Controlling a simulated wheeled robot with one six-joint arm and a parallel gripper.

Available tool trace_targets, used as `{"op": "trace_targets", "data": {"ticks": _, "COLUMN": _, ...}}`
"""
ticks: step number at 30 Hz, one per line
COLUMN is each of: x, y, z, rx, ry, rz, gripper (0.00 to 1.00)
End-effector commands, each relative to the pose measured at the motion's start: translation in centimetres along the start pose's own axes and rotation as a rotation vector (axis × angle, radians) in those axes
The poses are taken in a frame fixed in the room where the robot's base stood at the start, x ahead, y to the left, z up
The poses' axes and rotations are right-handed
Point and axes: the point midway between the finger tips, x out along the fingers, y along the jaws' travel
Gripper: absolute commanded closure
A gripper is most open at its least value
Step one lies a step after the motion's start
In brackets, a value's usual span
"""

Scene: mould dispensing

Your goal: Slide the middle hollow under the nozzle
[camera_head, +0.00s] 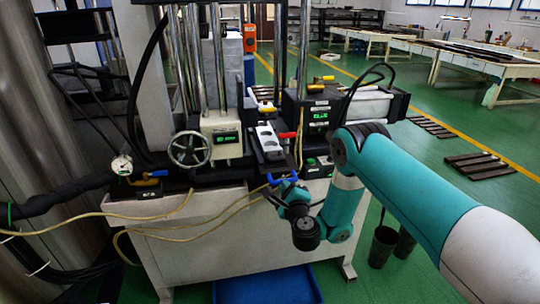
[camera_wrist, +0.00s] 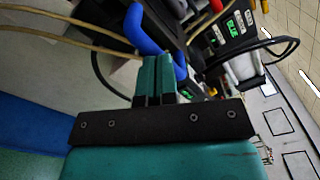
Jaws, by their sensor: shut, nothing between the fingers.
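The silver mould block (camera_head: 268,138) with dark hollows lies on the machine's dark slide, in the middle of the head view. A blue handle (camera_head: 270,180) sits below the mould at the machine's front edge. My gripper (camera_head: 284,186) is at this handle, its fingers hard to make out there. In the wrist view my gripper (camera_wrist: 155,72) has its teal fingers shut together, with nothing between them. The curved blue handle (camera_wrist: 143,35) passes on both sides of the fingertips; I cannot tell whether they touch. I cannot make out the nozzle clearly.
A red handle (camera_head: 287,135) sticks out beside the mould. A handwheel (camera_head: 189,149) is at the left, and a black box with a green "BLUE" label (camera_head: 318,115) is at the right. Yellow hoses (camera_head: 185,206) hang across the machine's front. A blue tray (camera_head: 268,287) lies on the floor below.

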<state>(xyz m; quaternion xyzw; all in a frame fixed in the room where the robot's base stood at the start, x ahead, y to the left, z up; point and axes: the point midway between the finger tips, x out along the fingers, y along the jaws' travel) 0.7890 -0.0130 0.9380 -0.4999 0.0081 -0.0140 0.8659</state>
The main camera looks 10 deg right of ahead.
Motion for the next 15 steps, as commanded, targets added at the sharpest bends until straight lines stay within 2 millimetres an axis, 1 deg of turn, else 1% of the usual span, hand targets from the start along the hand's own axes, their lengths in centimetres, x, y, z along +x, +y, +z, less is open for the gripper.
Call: {"op": "trace_targets", "data": {"ticks": 15, "x": 0.3, "y": -0.7, "z": -1.2, "rx": 0.0, "ry": 0.016, "rz": -0.01, "gripper": 1.0}}
